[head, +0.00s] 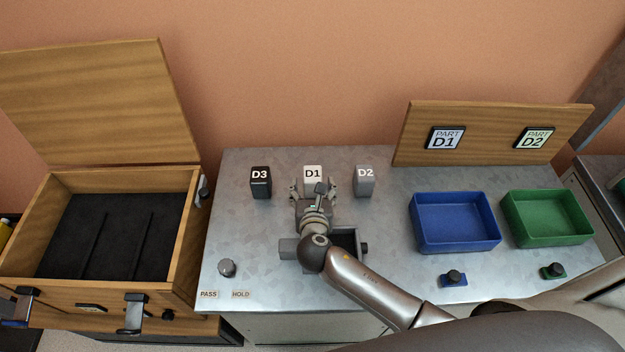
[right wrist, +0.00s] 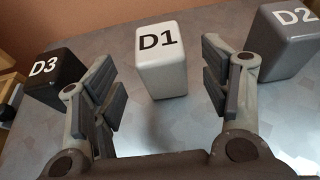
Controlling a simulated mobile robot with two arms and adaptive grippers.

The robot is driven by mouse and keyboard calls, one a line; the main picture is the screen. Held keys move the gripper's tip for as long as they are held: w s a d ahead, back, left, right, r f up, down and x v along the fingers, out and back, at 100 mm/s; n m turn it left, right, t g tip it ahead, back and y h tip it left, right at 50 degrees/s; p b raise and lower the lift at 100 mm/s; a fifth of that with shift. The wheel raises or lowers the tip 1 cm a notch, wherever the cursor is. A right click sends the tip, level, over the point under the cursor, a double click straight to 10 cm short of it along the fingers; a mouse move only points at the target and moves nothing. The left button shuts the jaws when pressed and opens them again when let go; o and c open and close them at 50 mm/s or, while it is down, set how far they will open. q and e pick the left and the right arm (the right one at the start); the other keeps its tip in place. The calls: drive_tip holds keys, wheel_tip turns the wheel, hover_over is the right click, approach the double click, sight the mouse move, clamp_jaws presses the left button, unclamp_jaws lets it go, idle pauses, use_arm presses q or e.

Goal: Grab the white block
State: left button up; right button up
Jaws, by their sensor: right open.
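The white block (head: 313,173) is marked D1 and stands upright on the metal table, between the black D3 block and the grey D2 block. In the right wrist view the white block (right wrist: 161,62) stands beyond and between the spread fingers. My right gripper (head: 312,190) is open and empty, at the near side of the white block. In the right wrist view its fingers (right wrist: 160,85) sit to either side, with visible gaps to the block. My left gripper is not in view.
The black D3 block (head: 260,183) and grey D2 block (head: 364,181) flank the white one. A blue tray (head: 455,246) and green tray (head: 548,240) stand at right before a wooden sign board (head: 490,150). An open wooden case (head: 185,245) is at left. A knob (head: 227,267) is near the front.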

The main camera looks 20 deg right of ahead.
sight(313, 186)
drive_tip(key=shift+w+d+f, duration=0.1)
drive_tip(key=shift+w+f, duration=0.1)
drive_tip(key=shift+w, duration=0.1)
drive_tip(key=shift+w+d+f, duration=0.1)
drive_tip(key=shift+w+f, duration=0.05)
drive_tip(key=shift+w, duration=0.15)
drive_tip(key=x, duration=0.3)
drive_tip(key=shift+w+d+f, duration=0.1)
drive_tip(key=shift+w+f, duration=0.15)
drive_tip(key=shift+f, duration=0.05)
drive_tip(key=shift+w+d+f, duration=0.1)
drive_tip(key=shift+w+f, duration=0.1)
drive_tip(key=shift+w, duration=0.2)
drive_tip(key=shift+s, duration=0.1)
drive_tip(key=c, duration=0.4)
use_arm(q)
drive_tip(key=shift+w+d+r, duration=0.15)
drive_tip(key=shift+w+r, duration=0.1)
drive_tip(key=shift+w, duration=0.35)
use_arm(e)
drive_tip(key=c, duration=0.8)
drive_tip(key=shift+r, duration=0.1)
drive_tip(key=shift+c, duration=0.2)
